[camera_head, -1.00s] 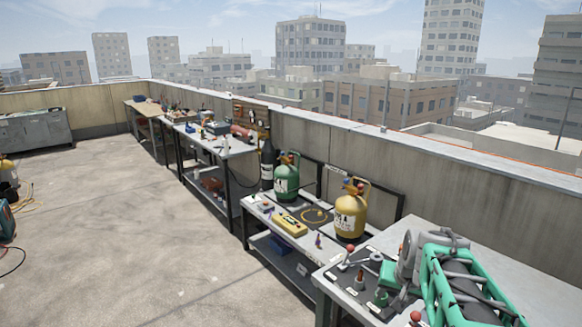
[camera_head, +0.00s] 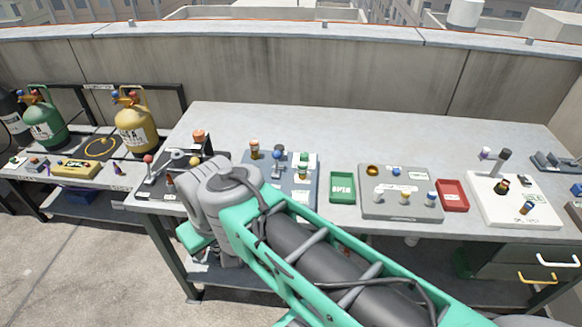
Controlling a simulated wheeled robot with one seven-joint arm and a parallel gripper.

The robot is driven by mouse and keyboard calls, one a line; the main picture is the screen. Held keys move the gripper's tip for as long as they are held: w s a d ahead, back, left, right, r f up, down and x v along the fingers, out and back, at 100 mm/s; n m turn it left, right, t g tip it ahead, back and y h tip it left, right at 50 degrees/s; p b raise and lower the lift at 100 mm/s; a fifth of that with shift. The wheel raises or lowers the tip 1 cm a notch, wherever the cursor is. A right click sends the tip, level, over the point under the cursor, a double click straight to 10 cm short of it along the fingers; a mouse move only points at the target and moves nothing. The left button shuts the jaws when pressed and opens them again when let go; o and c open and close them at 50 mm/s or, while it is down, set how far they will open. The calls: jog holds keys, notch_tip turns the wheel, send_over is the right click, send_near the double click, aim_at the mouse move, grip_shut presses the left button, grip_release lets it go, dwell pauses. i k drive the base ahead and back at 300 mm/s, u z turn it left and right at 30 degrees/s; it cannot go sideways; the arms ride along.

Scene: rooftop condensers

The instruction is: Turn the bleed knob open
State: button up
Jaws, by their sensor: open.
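I cannot tell which knob is the bleed knob; the labels are too small to read. A dark panel (camera_head: 150,187) at the left end of the grey workbench (camera_head: 330,130) carries a red-ball lever (camera_head: 148,159) and an orange-topped fitting (camera_head: 199,137). A blue-grey panel beside it bears a brown-topped knob (camera_head: 254,149), a blue-topped fitting (camera_head: 278,156) and a green one (camera_head: 303,158). A grey panel (camera_head: 400,208) has a brass dome (camera_head: 372,170) and small knobs. A white panel (camera_head: 490,214) has a black lever (camera_head: 504,157). My gripper is not visible; my green arm hides part of the bench front.
A green tray (camera_head: 342,188) and a red tray (camera_head: 452,195) lie between panels. Green (camera_head: 43,128) and yellow (camera_head: 137,130) cylinders stand on the left bench. A concrete parapet (camera_head: 300,70) runs behind. The workbench's rear strip is clear.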

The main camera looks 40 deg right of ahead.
aim_at(304, 155)
jog(key=z, duration=1.05)
jog(key=k, duration=1.3)
jog(key=u, duration=0.65)
jog(key=i, duration=0.75)
jog(key=u, duration=0.45)
jog(key=i, duration=0.95)
jog(key=z, duration=0.75)
jog(key=i, duration=0.45)
jog(key=z, duration=0.35)
